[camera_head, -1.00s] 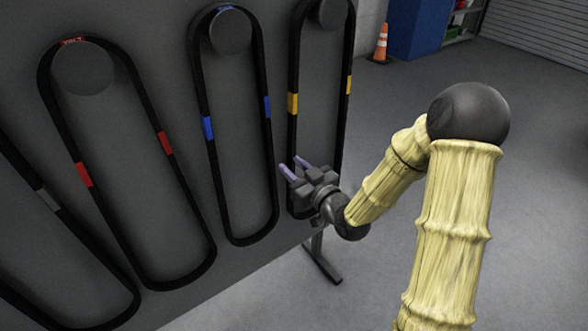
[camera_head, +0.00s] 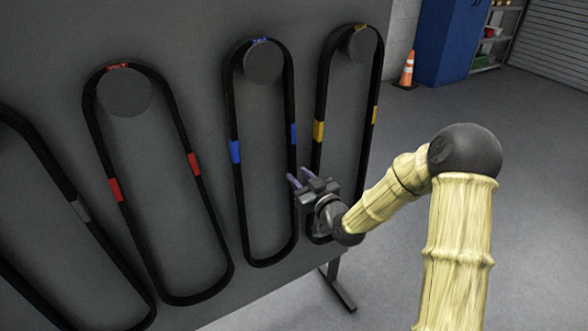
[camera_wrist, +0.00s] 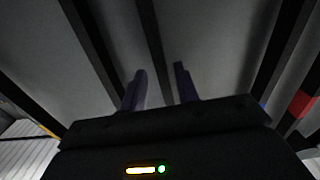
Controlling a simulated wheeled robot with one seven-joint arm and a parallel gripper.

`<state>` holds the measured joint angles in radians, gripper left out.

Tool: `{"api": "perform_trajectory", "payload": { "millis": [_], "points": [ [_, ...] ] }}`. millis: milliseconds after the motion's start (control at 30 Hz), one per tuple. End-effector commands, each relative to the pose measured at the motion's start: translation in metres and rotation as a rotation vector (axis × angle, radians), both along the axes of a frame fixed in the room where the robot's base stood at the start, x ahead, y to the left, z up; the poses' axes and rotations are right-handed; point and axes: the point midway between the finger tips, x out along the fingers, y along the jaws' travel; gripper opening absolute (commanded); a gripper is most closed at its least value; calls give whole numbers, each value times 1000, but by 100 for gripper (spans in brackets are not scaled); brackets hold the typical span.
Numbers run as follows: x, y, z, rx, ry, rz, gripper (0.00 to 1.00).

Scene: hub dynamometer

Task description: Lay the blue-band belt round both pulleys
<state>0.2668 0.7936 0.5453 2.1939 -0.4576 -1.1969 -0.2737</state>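The blue-band belt (camera_head: 235,188) is a long black loop hanging on a round peg (camera_head: 263,62) on the dark board, with a blue band on each side strand. My gripper (camera_head: 298,179) is by the lower part of its right strand, fingers pointing at the board. In the wrist view the two purple fingers (camera_wrist: 160,84) are apart with a gap. A black strand (camera_wrist: 152,45) runs into that gap; it appears to be the blue-band belt's right strand. I cannot tell whether it lies between the fingers or behind them. Neither pulley can be identified in view.
The yellow-band belt (camera_head: 322,100) hangs close on the right, partly behind my gripper. The red-band belt (camera_head: 92,135) and a grey-band belt (camera_head: 50,163) hang to the left on the board (camera_head: 200,140). A cone (camera_head: 406,70) and blue cabinet (camera_head: 445,40) stand far back. The floor is open at right.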

Motion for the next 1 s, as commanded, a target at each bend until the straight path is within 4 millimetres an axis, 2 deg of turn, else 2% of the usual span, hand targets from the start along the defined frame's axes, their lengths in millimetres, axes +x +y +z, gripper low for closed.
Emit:
{"api": "perform_trajectory", "payload": {
  "millis": [400,733,767,900,1000],
  "points": [
    [29,19,-1,0,0,0,31],
    [30,23,0,0,0,3,31],
    [30,23,0,0,0,3,29],
    [30,21,0,0,0,2,1],
    [31,20,0,-1,-1,0,0]
  ]
}}
